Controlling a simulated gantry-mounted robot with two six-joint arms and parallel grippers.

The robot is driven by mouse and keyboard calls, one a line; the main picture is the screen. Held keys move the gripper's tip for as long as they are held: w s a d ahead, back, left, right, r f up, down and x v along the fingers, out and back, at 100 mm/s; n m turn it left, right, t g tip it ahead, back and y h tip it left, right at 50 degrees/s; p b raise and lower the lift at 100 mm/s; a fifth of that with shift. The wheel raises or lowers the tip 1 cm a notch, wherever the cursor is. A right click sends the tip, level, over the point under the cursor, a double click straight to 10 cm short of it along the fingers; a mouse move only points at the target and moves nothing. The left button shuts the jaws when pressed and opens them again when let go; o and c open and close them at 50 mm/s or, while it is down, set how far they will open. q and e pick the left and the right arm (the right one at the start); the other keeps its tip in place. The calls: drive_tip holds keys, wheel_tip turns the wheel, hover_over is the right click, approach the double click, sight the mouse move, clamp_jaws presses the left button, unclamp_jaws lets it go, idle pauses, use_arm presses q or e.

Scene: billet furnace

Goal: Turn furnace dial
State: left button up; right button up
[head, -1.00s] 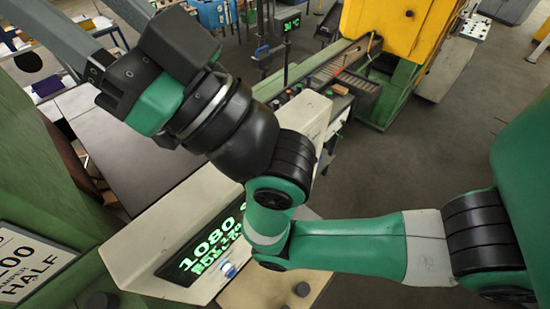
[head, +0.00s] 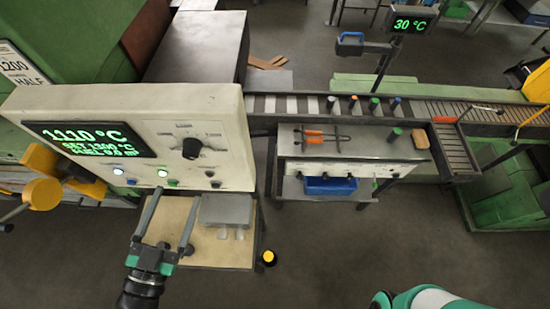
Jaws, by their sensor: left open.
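The furnace dial (head: 191,148) is a black knob on the sloping face of the cream control panel (head: 225,120), with small printed marks around it. The panel's green display (head: 88,140) reads 1110 °C, with a set line and a fuel line below. My left gripper (head: 172,208) is open and empty. Its two fingers point up the picture, below the dial and apart from it. The fingertips appear near the panel's lower edge. My right gripper is not in view; only a green part of my arm shows at the bottom right.
Lit buttons (head: 173,183) and small knobs line the panel's lower edge. A wooden stand (head: 230,252) with a grey box (head: 226,208) is beside my left gripper. A workbench (head: 350,146) with tongs and a roller conveyor lies to the right.

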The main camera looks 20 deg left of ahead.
use_arm(q)
drive_tip(key=s+a+f, duration=0.1)
drive_tip(key=f, duration=0.1)
drive_tip(key=b, duration=0.4)
approach(189, 157)
drive_tip(key=w, duration=0.3)
drive_tip(key=shift+g+y, duration=0.3)
drive_tip(key=w, duration=0.4)
drive_tip(key=w+a+p, duration=0.1)
drive_tip(key=shift+w+r, duration=0.15)
drive_tip(key=shift+w, duration=0.25)
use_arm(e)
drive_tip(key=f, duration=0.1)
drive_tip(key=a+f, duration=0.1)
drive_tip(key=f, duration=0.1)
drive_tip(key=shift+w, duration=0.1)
use_arm(q)
drive_tip(key=shift+c, duration=0.2)
clamp_jaws()
